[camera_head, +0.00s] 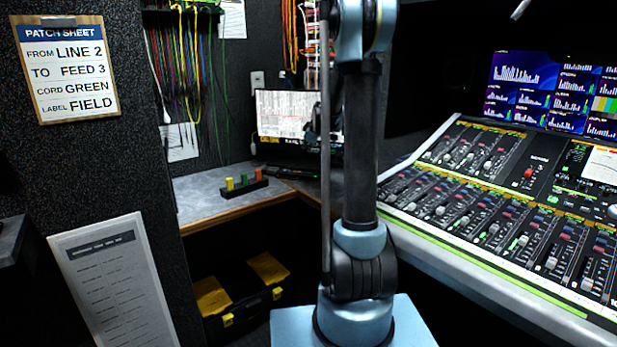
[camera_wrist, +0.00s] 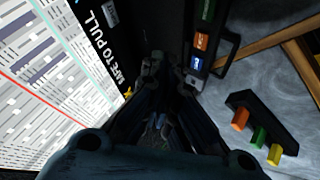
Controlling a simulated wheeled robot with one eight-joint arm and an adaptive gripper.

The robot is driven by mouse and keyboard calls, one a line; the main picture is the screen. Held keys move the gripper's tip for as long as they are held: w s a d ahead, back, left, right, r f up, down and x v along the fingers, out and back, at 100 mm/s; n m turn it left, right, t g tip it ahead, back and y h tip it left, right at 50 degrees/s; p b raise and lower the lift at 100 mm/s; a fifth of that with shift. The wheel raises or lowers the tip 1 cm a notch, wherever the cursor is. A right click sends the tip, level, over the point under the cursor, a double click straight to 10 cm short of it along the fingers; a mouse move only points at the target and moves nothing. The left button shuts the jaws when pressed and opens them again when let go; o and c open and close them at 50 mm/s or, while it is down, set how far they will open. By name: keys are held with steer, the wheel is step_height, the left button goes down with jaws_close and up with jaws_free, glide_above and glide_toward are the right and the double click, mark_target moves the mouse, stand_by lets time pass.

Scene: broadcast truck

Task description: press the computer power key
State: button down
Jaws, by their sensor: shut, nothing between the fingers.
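The computer screen (camera_head: 287,115) stands lit at the back of the corner desk; it also fills the left of the wrist view (camera_wrist: 45,80), tilted. Beside it is a dark surface with the words SAFE TO PULL (camera_wrist: 107,48) and a small grey piece (camera_wrist: 111,14). No part is clearly readable as the power key. My gripper (camera_wrist: 170,78) is shut and empty, its tips over the dark area between the screen and a dark strip with green, orange and blue tabs (camera_wrist: 201,40). I cannot tell whether they touch anything.
A black block with orange, green and yellow plugs (camera_wrist: 266,124) sits on the grey desk (camera_head: 200,199), right of my gripper in the wrist view. A mixing console (camera_head: 470,245) borders my arm on the right. Coloured cords (camera_head: 185,60) hang behind. A dark case (camera_head: 245,310) sits below.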

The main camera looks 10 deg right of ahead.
mark_target(307, 173)
steer(key=shift+w+f, duration=0.2)
steer(key=shift+w, duration=0.5)
steer(key=shift+f, duration=4.35)
steer(key=shift+f, duration=0.75)
steer(key=shift+r, duration=0.85)
steer(key=shift+r, duration=2.5)
